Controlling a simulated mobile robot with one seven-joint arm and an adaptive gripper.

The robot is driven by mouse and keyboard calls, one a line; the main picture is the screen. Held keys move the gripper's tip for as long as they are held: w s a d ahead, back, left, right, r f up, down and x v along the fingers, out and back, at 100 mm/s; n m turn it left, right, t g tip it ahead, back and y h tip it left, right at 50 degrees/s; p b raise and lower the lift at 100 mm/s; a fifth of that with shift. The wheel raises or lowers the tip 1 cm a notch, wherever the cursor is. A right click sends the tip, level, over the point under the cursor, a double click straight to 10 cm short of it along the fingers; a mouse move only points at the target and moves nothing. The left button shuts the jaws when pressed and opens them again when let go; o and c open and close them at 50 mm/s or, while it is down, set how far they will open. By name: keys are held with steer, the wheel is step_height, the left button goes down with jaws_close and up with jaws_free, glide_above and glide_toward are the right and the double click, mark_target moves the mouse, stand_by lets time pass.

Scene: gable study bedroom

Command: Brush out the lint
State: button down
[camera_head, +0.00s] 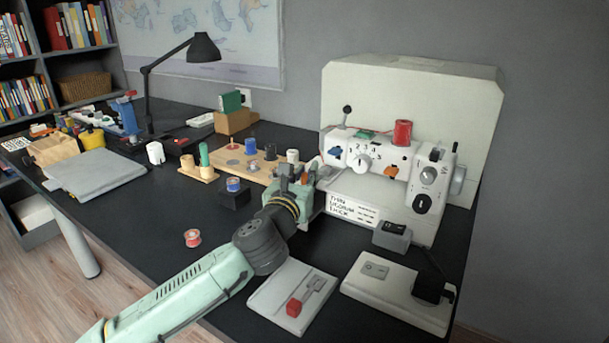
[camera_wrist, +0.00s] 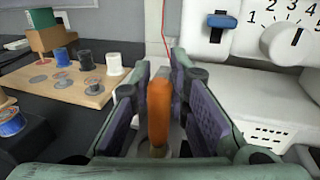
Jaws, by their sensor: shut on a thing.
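The white sewing machine (camera_head: 385,180) stands at the right of the dark desk, with a red thread spool (camera_head: 402,133) on top. My gripper (camera_head: 299,178) is at the machine's left end, close to its needle side. In the wrist view the purple-padded jaws of my gripper (camera_wrist: 166,95) are shut on an orange handle (camera_wrist: 158,108) with a brass-coloured part below it, likely the brush. The handle stands roughly upright between the pads. Its bristles are hidden. The machine's face with blue switch and dial (camera_wrist: 292,42) fills the right of the wrist view. I cannot make out lint.
A wooden spool board (camera_head: 262,168) stands left of my gripper. A red-and-white bobbin (camera_head: 192,238) lies on the open desk. A white panel (camera_head: 440,95) stands behind the machine.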

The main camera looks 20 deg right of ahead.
steer(key=shift+w+d+f, duration=0.1)
steer(key=shift+w+d, duration=0.2)
steer(key=shift+w, duration=0.05)
stand_by(0.6)
stand_by(0.3)
steer(key=shift+a+r+p, duration=0.2)
steer(key=shift+r+p, duration=1.1)
steer(key=shift+r, duration=0.5)
steer(key=shift+a+r+p, duration=0.2)
steer(key=shift+r+p, duration=1.05)
steer(key=shift+r, duration=0.55)
